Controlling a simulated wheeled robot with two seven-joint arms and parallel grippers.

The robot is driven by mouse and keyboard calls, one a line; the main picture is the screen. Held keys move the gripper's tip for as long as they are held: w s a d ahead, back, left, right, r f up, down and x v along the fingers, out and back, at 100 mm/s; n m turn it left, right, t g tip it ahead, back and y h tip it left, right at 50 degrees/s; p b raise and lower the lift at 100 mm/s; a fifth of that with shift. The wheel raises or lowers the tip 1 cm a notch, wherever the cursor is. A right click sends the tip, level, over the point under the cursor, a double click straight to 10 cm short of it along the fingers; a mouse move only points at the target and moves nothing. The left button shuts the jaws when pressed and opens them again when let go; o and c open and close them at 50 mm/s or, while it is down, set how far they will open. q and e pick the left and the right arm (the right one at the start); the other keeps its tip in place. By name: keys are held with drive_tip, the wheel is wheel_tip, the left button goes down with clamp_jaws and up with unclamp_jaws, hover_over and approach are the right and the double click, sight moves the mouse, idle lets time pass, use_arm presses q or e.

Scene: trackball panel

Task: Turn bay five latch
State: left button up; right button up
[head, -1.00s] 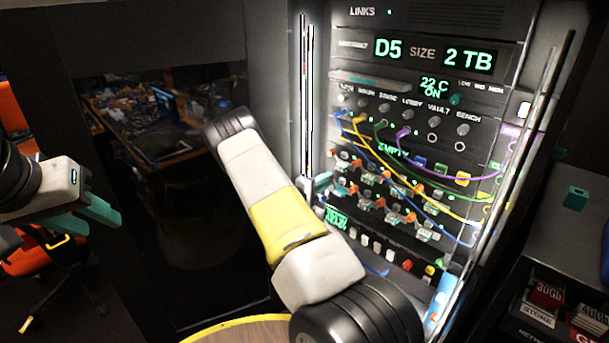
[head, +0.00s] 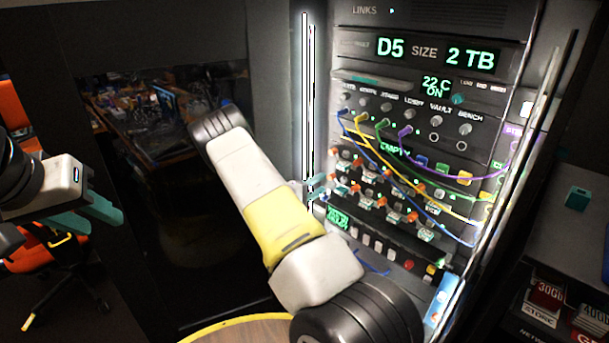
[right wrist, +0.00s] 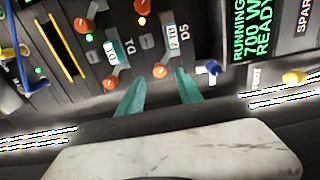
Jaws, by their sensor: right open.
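The bay panel shows in the right wrist view with several orange latch knobs. A latch (right wrist: 160,70) sits beside the label D5 (right wrist: 182,52) and a small 2 TB tag (right wrist: 173,38). My right gripper (right wrist: 158,92) is open, with its two teal fingers apart and nothing between them. Its fingertips point at the panel just short of the D5 latch; contact cannot be told. In the head view my right gripper (head: 316,184) is at the left edge of the lower bays, partly hidden by my forearm. My left gripper (head: 98,212) is at far left, away from the panel; its jaw gap is unclear.
The rack's screen (head: 420,53) reads D5, SIZE, 2 TB. Blue, yellow, green and purple cables (head: 430,180) hang across the right-hand bays. A blue knob (right wrist: 209,68) is right of the fingers in the wrist view. A bright vertical strip (head: 308,100) edges the rack.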

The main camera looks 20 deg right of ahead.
drive_tip(key=shift+v, duration=1.7)
drive_tip(key=s+a+r+m+g+y, duration=0.1)
drive_tip(key=s+r+m+g+y, duration=0.6)
drive_tip(key=s+r, duration=0.7)
drive_tip(key=s+a+r+n+t+y, duration=0.1)
drive_tip(key=s+a+r+t+y, duration=0.2)
drive_tip(key=s+a+r+y, duration=0.3)
drive_tip(key=s+a+r+n+t+y, duration=0.2)
drive_tip(key=s+a+r+y, duration=0.3)
drive_tip(key=s+a, duration=0.7)
wheel_tip(320, 180, up, 3)
drive_tip(key=shift+s+a+f+t+y, duration=0.15)
drive_tip(key=shift+s+a+t+y, duration=0.2)
drive_tip(key=shift+a+t, duration=0.35)
